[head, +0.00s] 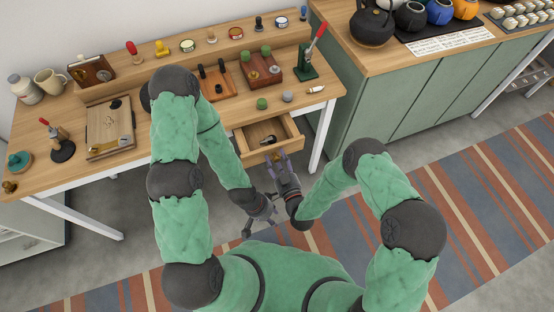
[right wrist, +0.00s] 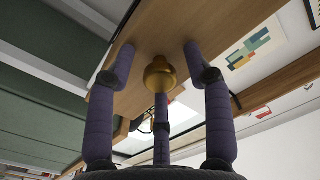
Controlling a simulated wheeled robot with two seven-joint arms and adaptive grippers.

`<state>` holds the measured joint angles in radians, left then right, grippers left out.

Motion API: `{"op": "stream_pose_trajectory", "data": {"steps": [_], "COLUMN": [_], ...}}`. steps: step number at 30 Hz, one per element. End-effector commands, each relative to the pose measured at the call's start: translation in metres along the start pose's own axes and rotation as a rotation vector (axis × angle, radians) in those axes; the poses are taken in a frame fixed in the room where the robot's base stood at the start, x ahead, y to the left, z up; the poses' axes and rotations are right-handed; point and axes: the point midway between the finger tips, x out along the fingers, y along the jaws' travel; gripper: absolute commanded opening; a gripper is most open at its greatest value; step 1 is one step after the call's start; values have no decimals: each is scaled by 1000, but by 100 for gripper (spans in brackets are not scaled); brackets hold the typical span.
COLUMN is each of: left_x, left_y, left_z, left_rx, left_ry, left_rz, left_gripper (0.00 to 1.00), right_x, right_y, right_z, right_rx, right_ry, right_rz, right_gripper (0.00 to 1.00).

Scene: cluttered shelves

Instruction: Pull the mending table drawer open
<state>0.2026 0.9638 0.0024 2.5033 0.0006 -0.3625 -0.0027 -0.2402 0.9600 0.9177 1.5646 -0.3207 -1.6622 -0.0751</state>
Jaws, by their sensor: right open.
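The wooden drawer (head: 258,131) of the mending table (head: 60,180) stands pulled out from under the table's right part, and its inside shows. A small dark item lies in it. My right gripper (head: 279,160) is at the drawer front. In the right wrist view its purple fingers (right wrist: 160,85) are spread around the round brass knob (right wrist: 160,72) on the wooden drawer front (right wrist: 165,30), with gaps at the sides. My left gripper (head: 260,222) hangs below and in front of the drawer, over the floor; its fingers are too small to read.
Stamps, small tins, trays (head: 263,72) and a green press (head: 306,65) crowd the tabletop and its raised shelf. A green cabinet (head: 400,95) with teapots stands at the right. A striped rug (head: 470,190) covers the floor in front.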

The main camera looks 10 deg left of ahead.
Motion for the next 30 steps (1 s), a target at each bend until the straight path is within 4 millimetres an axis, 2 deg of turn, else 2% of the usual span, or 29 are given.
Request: {"op": "stream_pose_trajectory", "data": {"steps": [8, 15, 17, 18, 19, 24, 30], "left_x": [0, 0, 0, 0, 0, -1, -2], "left_y": [0, 0, 0, 0, 0, 0, 1], "left_z": [0, 0, 0, 0, 0, -2, -4], "left_rx": [0, 0, 0, 0, 0, 0, 0], "left_ry": [0, 0, 0, 0, 0, 4, 9], "left_rz": [0, 0, 0, 0, 0, 0, 0], "left_gripper": [40, 40, 40, 40, 40, 40, 40], "right_x": [1, 1, 2, 2, 3, 5, 5], "right_y": [-3, -15, -18, -20, -22, -29, -34], "right_z": [-11, -45, -55, -61, -66, -88, -103], "right_rx": [-1, -2, -3, -3, -4, -3, -1], "right_ry": [2, 9, 14, 16, 18, 23, 23], "right_rz": [-1, -5, -8, -9, -9, -13, -12], "right_gripper": [51, 51, 62, 72, 74, 74, 73]}}
